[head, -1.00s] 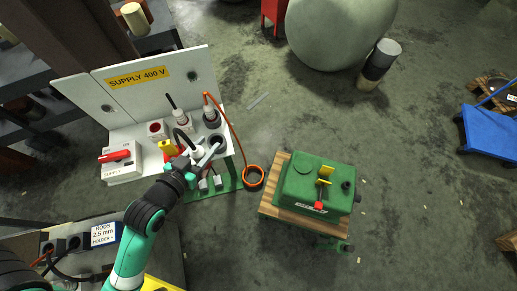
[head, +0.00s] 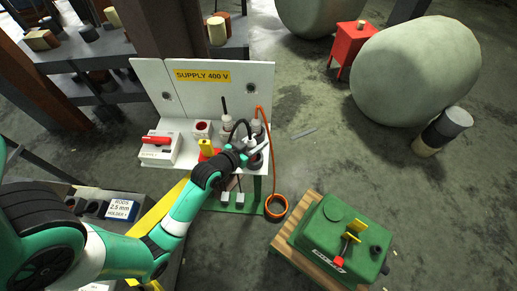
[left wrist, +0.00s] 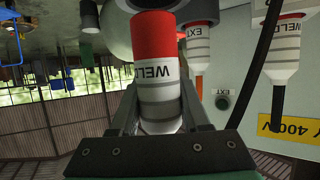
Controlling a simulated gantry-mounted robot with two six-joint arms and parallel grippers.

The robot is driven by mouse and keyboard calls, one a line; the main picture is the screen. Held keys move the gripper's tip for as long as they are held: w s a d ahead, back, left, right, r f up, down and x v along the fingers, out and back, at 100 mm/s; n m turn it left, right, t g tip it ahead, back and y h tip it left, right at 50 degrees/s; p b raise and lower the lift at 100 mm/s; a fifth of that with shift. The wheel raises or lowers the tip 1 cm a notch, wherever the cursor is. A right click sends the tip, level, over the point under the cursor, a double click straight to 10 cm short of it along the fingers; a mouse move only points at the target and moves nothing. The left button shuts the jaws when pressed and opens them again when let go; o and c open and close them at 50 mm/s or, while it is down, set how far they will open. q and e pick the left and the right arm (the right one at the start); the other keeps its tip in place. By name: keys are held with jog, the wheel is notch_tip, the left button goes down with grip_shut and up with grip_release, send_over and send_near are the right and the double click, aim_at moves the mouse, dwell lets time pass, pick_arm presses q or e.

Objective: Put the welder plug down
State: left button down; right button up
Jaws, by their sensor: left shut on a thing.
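My left gripper (head: 257,148) is at the front right of the white supply shelf, among the plugs. The left wrist view shows its jaws (left wrist: 158,125) shut on a white and grey plug with a red end and the letters WELD, the welder plug (left wrist: 156,92). In the head view this plug is mostly hidden by the gripper. Two similar red-ended plugs are close by in the wrist view: one marked EXT (left wrist: 197,42) with an orange cable, and another with WEL lettering (left wrist: 284,50) and a black cable. My right gripper is out of view.
The white panel (head: 152,88) with the SUPPLY 400 V sign (head: 203,76) rises behind the shelf. A red-handled switch box (head: 158,150) is at its left. A green machine (head: 340,238) sits on a pallet.

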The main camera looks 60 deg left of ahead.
pick_arm(q)
jog(key=shift+w+a+f, duration=0.35)
jog(key=shift+w+f, duration=0.2)
jog(key=shift+f, duration=0.15)
jog(key=shift+w+a+f+b, duration=0.15)
jog(key=shift+f+b, duration=0.4)
jog(key=shift+f, duration=1.15)
jog(key=shift+f, duration=0.2)
jog(key=shift+c, duration=1.9)
grip_release()
